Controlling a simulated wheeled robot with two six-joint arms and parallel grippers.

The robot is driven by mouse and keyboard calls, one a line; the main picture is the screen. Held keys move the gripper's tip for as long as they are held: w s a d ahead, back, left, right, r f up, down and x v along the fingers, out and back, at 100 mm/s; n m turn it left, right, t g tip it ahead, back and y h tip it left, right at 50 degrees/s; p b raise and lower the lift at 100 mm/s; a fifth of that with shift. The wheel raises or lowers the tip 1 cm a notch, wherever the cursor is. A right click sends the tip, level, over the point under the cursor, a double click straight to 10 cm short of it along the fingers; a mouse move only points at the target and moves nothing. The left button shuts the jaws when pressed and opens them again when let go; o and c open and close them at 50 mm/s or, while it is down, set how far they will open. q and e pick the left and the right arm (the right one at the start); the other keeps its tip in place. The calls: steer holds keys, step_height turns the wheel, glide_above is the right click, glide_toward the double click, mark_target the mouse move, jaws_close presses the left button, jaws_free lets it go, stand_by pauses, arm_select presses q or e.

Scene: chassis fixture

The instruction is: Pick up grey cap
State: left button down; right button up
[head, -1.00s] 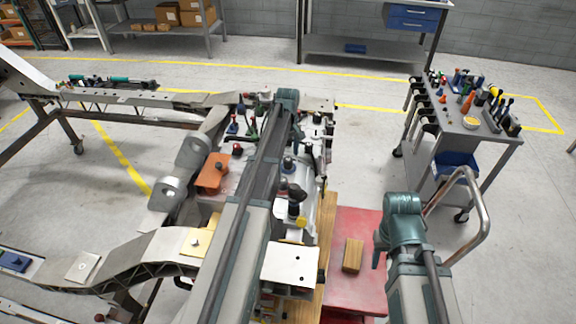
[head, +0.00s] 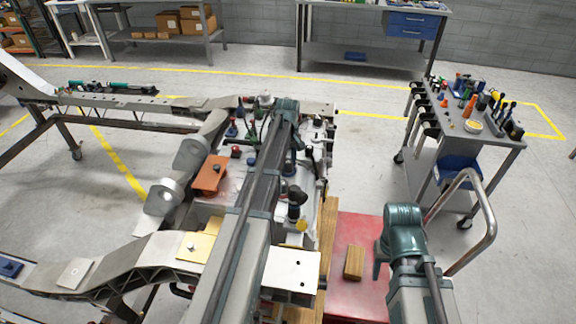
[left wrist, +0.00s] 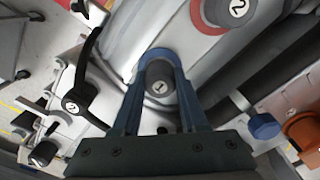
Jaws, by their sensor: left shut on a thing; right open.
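In the left wrist view, the dark grey cap (left wrist: 160,88) is a round piece with a white "1" on its top. It sits between the two blue-grey fingers of my left gripper (left wrist: 158,72), which are shut on it. A blue curved edge shows just past the cap. In the head view my left arm reaches over the fixture, and its wrist (head: 287,108) hides the fingers and the cap. My right gripper (head: 380,261) is open and empty, above the red surface at the right.
A cap marked "2" in a red ring (left wrist: 237,10), a blue knob (left wrist: 263,126) and an orange part (left wrist: 304,130) lie near my left gripper. A wooden block (head: 354,263) rests on the red surface (head: 360,225). A tool cart (head: 475,140) stands at the right.

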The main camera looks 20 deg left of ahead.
mark_target(288, 162)
arm_select(q)
steer(key=shift+r, duration=0.15)
stand_by(0.3)
step_height(288, 162, up, 10)
steer(key=p, duration=1)
